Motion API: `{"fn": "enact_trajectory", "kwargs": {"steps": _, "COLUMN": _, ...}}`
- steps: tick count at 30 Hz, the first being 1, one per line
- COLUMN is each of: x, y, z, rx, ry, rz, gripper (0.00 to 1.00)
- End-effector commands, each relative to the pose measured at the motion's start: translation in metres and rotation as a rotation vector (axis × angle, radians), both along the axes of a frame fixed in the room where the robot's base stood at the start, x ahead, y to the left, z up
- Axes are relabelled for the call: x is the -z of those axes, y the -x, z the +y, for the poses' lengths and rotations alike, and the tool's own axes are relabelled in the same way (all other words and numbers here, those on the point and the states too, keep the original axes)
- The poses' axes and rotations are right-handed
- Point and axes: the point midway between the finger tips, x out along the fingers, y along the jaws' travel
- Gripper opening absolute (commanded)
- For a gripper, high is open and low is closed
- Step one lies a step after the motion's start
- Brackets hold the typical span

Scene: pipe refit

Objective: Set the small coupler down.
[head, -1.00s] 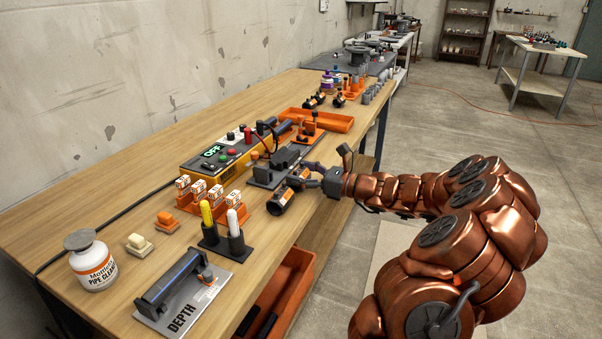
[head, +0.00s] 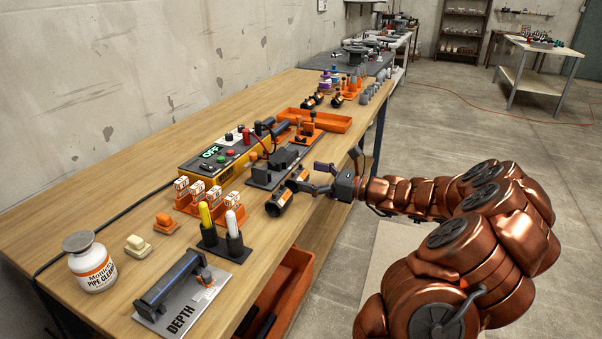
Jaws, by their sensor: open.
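The small coupler (head: 279,203), a short black cylinder with orange markings, rests on the wooden workbench (head: 130,205) near its front edge. My gripper (head: 308,178) is just to the right of and beyond it, at the bench edge, with its fingers apart. The fingers look clear of the coupler's main body, but the small view does not show whether a fingertip still touches its far end. Nothing is visible held between the fingers.
Left of the coupler stand orange racks with white labelled parts (head: 205,193) and two marker holders (head: 234,243). A dark fixture (head: 272,172) and a yellow control box (head: 225,153) lie behind. A depth gauge (head: 180,295) is in front. Open floor lies right.

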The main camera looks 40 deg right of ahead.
Motion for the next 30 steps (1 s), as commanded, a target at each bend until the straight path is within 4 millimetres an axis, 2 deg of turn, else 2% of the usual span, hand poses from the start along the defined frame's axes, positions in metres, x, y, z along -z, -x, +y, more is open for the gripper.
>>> {"fn": "enact_trajectory", "kwargs": {"steps": 9, "x": -0.001, "y": 0.048, "z": -0.030, "rx": 0.003, "ry": -0.002, "rz": 0.000, "gripper": 0.97}}
{"fn": "enact_trajectory", "kwargs": {"steps": 15, "x": 0.000, "y": 0.068, "z": -0.042, "rx": 0.002, "ry": -0.001, "rz": -0.001, "gripper": 0.97}}
{"fn": "enact_trajectory", "kwargs": {"steps": 21, "x": 0.000, "y": 0.075, "z": -0.045, "rx": -0.001, "ry": -0.001, "rz": 0.000, "gripper": 0.97}}
{"fn": "enact_trajectory", "kwargs": {"steps": 30, "x": 0.000, "y": 0.075, "z": -0.045, "rx": -0.001, "ry": -0.001, "rz": 0.000, "gripper": 0.97}}
